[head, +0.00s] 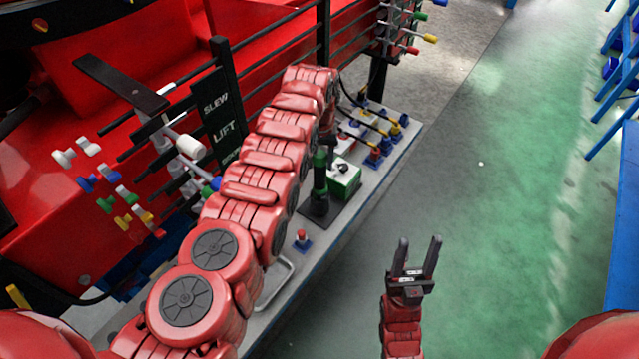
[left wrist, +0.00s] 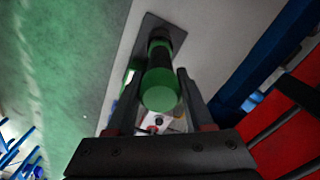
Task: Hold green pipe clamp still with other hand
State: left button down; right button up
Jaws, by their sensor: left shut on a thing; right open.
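The green pipe clamp (head: 319,158) stands upright on a dark square base plate (head: 317,209) on the grey bench. In the left wrist view its round green end (left wrist: 160,92) faces the camera, with a black shaft behind it. My left gripper (left wrist: 159,78) is shut on it, one dark finger on each side. In the head view my left arm covers most of that gripper. My right gripper (head: 418,246) is open and empty, apart from the bench, over the green floor.
A red machine with a lever panel (head: 222,112) borders the left. The green floor (head: 500,200) is clear.

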aim_at(320, 154)
pick_arm(q)
jog(key=shift+r, duration=0.1)
jog(key=shift+w+r+p, duration=0.1)
jog(key=shift+r+p, duration=0.3)
jog(key=shift+p, duration=0.1)
jog(key=shift+r+p, duration=0.75)
jog(key=shift+r, duration=0.3)
jog(key=shift+r+p, duration=0.65)
jog(key=shift+r, duration=3.5)
